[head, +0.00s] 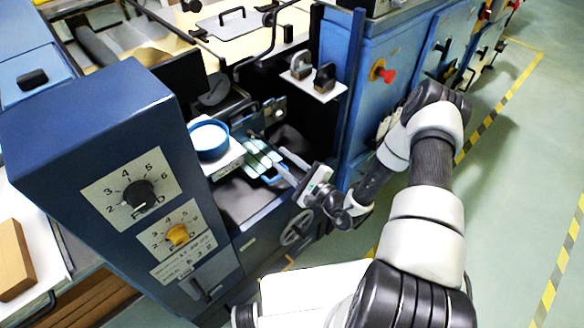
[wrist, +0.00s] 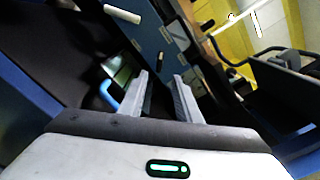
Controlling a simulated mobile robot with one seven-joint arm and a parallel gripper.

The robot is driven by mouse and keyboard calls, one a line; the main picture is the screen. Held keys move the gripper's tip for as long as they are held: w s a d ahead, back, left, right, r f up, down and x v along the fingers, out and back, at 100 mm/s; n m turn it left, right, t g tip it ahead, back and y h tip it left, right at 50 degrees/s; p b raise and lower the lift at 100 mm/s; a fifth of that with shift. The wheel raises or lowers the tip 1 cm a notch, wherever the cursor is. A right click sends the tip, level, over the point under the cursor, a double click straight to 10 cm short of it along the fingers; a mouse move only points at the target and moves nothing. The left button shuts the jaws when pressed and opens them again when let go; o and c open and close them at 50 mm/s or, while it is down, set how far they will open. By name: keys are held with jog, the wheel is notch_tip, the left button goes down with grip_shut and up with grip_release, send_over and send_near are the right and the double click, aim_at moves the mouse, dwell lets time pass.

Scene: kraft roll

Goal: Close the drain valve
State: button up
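I cannot tell for certain which part is the drain valve. A blue bent handle (wrist: 108,92) shows just left of my fingers in the wrist view, in front of a dark opening. In the head view a blue part (head: 271,179) sits in the machine's open bay, close to my gripper (head: 284,165). My gripper reaches into this bay from the right. In the wrist view my gripper (wrist: 160,88) has its two grey fingers apart with nothing seen between them. Whether the fingers touch anything is unclear.
A blue cabinet with two dials (head: 140,195) stands left of the bay. A blue-rimmed round cup (head: 209,139) sits on a white ledge. A spoked handwheel (head: 298,228) is below my gripper. A red knob (head: 388,75) juts from the blue panel. Green floor at right is clear.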

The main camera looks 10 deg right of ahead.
jog(key=v, duration=0.3)
jog(key=shift+s+d, duration=0.2)
jog(key=shift+s, duration=0.15)
